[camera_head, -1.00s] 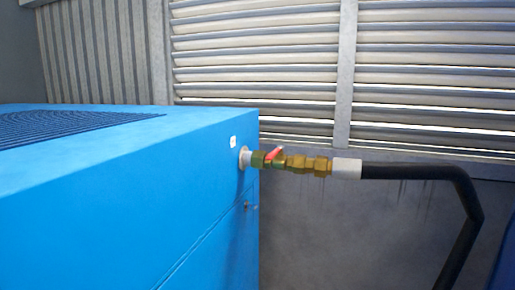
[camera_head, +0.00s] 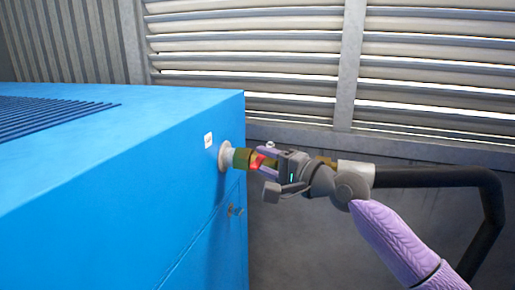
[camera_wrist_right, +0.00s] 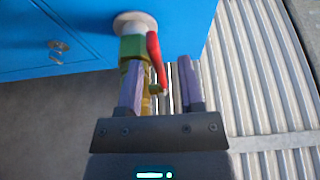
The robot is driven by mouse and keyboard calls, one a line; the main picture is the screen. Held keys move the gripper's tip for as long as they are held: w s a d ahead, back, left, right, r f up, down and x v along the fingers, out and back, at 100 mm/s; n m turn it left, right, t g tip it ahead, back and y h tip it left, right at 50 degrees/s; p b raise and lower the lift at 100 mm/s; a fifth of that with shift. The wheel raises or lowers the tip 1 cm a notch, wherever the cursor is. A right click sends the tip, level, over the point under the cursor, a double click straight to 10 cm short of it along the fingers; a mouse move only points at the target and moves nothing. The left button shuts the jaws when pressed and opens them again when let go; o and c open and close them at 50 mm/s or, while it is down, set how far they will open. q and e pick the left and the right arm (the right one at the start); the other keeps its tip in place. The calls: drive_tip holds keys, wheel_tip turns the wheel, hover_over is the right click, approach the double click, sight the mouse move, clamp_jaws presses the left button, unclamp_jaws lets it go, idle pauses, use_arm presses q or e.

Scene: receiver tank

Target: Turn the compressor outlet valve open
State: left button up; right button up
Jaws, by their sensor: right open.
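The compressor outlet valve is a brass fitting (camera_head: 241,158) on the side of the blue compressor (camera_head: 150,190), with a red handle (camera_head: 257,162). In the right wrist view the red handle (camera_wrist_right: 156,60) slants along the valve, beside its green-tinted body (camera_wrist_right: 132,46). My right gripper (camera_head: 268,158) is at the valve in the head view, hiding much of the brass. In the right wrist view its two purple fingers (camera_wrist_right: 160,82) are apart, with the handle's end between them. I cannot tell whether they touch it. My left gripper is not in view.
A black hose (camera_head: 440,178) runs right from the valve's white end sleeve, then bends down, behind my right arm. A slatted metal wall (camera_head: 250,60) stands behind. A small latch (camera_wrist_right: 58,48) is on the compressor's side below the valve.

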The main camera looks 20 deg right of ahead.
drive_tip(key=shift+w+a, duration=0.25)
drive_tip(key=shift+w, duration=0.4)
drive_tip(key=shift+w+a, duration=0.15)
drive_tip(key=shift+a, duration=0.15)
drive_tip(key=shift+f, duration=0.1)
clamp_jaws()
idle(0.6)
